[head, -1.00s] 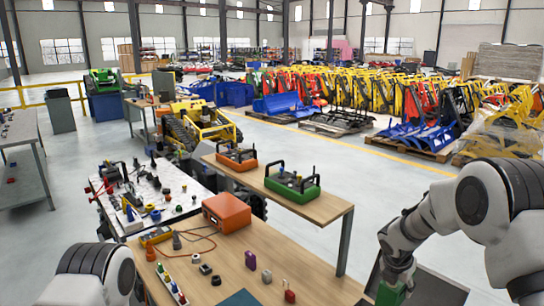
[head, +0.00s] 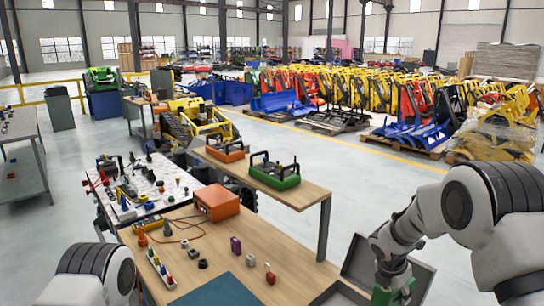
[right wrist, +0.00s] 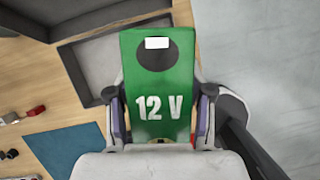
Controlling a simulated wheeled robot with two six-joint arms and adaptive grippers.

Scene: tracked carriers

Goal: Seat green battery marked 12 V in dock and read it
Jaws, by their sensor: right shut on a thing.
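The green battery (right wrist: 160,85), marked 12 V, is in my right gripper (right wrist: 159,94). The fingers lie along both its sides in the right wrist view. In the head view the green battery (head: 386,297) is below my right gripper (head: 392,280) at the bottom edge, partly cut off. A grey open tray (head: 415,278) is beside and behind it; it also shows in the right wrist view (right wrist: 88,88), partly hidden by the battery. I cannot tell which thing is the dock. My left gripper is out of view.
The wooden bench (head: 300,246) holds an orange box (head: 217,202), small coloured parts and a blue-green mat (head: 224,291). A raised shelf (head: 300,198) bears a green carrier (head: 275,174) and an orange carrier (head: 225,150). Clear floor lies to the right.

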